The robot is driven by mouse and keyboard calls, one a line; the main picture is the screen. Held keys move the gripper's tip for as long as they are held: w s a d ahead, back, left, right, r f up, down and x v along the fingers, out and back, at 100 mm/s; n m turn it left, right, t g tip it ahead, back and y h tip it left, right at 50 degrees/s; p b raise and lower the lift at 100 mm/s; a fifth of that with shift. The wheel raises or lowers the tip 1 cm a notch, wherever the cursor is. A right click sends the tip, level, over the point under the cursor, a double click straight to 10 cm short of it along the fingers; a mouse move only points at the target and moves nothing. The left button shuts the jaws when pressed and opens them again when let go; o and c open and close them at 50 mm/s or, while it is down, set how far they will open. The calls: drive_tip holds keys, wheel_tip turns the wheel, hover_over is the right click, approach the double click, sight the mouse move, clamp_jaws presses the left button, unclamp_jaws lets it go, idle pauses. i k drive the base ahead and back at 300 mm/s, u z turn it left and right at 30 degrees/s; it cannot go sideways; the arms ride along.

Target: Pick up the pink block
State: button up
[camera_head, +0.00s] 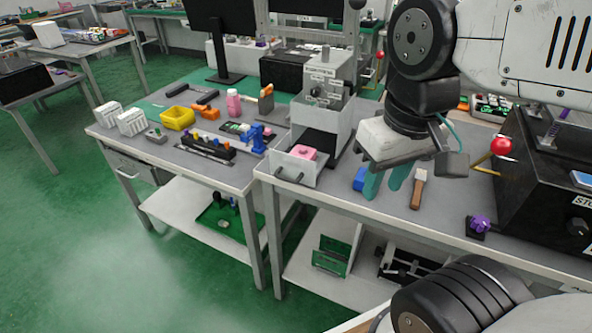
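The pink block (304,152) lies in a small open grey drawer (293,173) at the front of a grey box-shaped fixture, near the table's front edge. The drawer's front wall hides its lower part. My gripper (384,185) hangs to the right of the drawer, above or over the table, with teal fingers pointing down. The fingers are apart, and I see nothing between them. The gripper is clear of the pink block.
The grey fixture (326,100) rises behind the drawer. A blue object (359,179) is beside the left finger, and a wooden-handled tool (418,188) lies to the right. A black box with a red-knobbed lever (501,146) stands at far right. Tools and a yellow bin (177,118) occupy the left table.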

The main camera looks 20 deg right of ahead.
sight(312, 154)
drive_tip(key=z, duration=1.65)
drive_tip(key=k, duration=0.5)
drive_tip(key=u, duration=1.75)
drive_tip(key=i, duration=0.5)
